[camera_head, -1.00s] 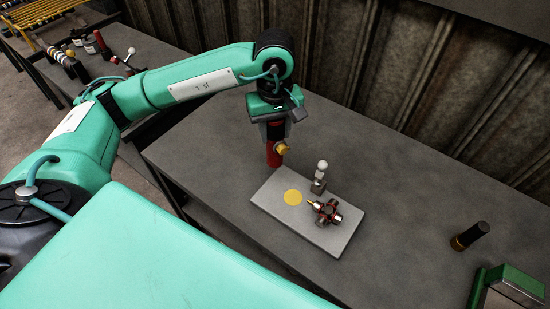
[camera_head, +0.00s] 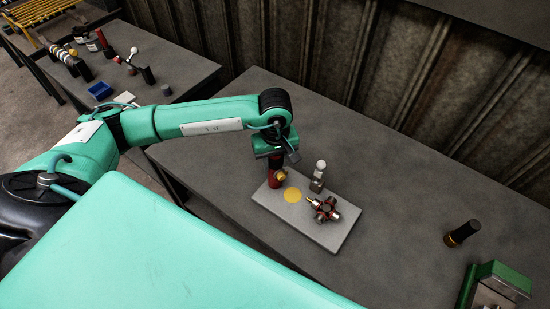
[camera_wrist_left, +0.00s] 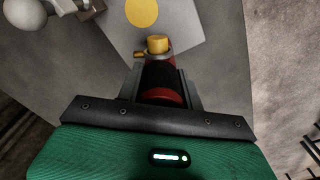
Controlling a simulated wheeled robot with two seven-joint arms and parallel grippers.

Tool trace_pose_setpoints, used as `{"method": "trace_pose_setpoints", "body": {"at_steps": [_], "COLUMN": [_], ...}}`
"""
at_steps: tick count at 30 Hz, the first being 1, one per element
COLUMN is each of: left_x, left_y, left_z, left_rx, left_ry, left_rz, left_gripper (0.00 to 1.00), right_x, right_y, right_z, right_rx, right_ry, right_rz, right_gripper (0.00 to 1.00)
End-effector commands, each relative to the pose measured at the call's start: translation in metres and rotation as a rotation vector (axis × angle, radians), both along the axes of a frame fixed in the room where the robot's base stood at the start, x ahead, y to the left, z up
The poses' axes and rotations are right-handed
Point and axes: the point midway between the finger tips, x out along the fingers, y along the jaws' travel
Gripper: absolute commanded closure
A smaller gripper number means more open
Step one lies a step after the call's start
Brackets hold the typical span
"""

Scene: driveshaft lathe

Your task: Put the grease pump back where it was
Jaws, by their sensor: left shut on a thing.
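The grease pump (camera_head: 275,178) is red and black with a yellow cap. My left gripper (camera_head: 275,160) is shut on it and holds it roughly upright, at the back left corner of the light grey plate (camera_head: 325,238). I cannot tell if its base touches the plate or the table. In the left wrist view the pump (camera_wrist_left: 162,93) sits between the two fingers (camera_wrist_left: 162,85), its yellow cap pointing towards the plate. A yellow disc (camera_head: 292,195) lies flat on the plate beside the pump. My right gripper is not in view.
A black cylinder (camera_head: 463,233) and a green device (camera_head: 497,286) are at the right. A side table (camera_head: 195,72) holds several parts at the back left.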

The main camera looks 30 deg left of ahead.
Motion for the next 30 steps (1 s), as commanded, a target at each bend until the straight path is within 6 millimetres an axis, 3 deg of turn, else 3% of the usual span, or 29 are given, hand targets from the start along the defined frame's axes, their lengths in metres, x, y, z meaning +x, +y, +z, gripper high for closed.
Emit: {"method": "trace_pose_setpoints", "body": {"at_steps": [6,7,9,10,22,23,30], "left_x": [0.000,0.000,0.000,0.000,0.000,0.001,0.001], "left_y": [0.000,0.000,0.000,0.000,0.000,0.000,0.000], "left_z": [-0.004,-0.002,-0.002,-0.002,0.004,0.004,0.051], "left_rx": [0.000,0.000,0.000,0.000,0.000,-0.001,-0.001], "left_ry": [-0.001,0.000,0.000,0.000,0.000,-0.002,-0.008], "left_rz": [0.000,0.000,0.000,0.000,0.000,0.000,-0.002], "left_gripper": [1.00,0.57,0.44,0.41,0.41,0.41,0.41], "right_x": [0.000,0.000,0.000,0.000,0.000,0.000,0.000], "right_y": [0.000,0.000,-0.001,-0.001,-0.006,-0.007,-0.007], "right_z": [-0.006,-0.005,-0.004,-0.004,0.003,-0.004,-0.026], "right_rx": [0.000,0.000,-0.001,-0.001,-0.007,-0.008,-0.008], "right_ry": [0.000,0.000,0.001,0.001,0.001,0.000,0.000], "right_rz": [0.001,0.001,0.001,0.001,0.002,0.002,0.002], "right_gripper": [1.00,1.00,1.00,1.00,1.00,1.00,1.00]}}
